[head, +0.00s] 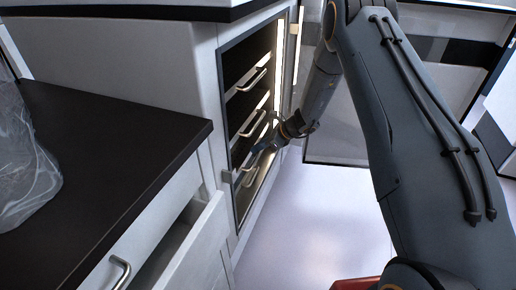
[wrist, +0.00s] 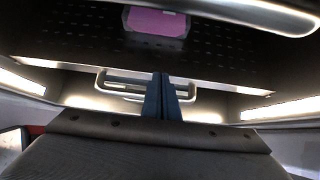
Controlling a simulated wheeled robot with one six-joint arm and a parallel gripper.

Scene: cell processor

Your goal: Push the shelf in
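A tall open-fronted unit (head: 212,100) in the head view holds several dark shelves with metal handles (head: 246,127). In the wrist view, a perforated shelf (wrist: 75,42) carries a pink item (wrist: 157,22). Below its front edge is a pale looped handle (wrist: 108,86). My gripper (head: 252,157) reaches into the front of the unit at the lower handles. Its two blue fingers (wrist: 163,80) are close together, with nothing seen between them. They overlap the looped handle in the wrist view; I cannot tell whether they touch it.
A dark counter (head: 130,125) with a clear plastic bag (head: 25,160) stands at left. Below it, a white drawer (head: 200,235) is partly open, near the unit. A grey-white cabinet (head: 340,130) stands behind my arm.

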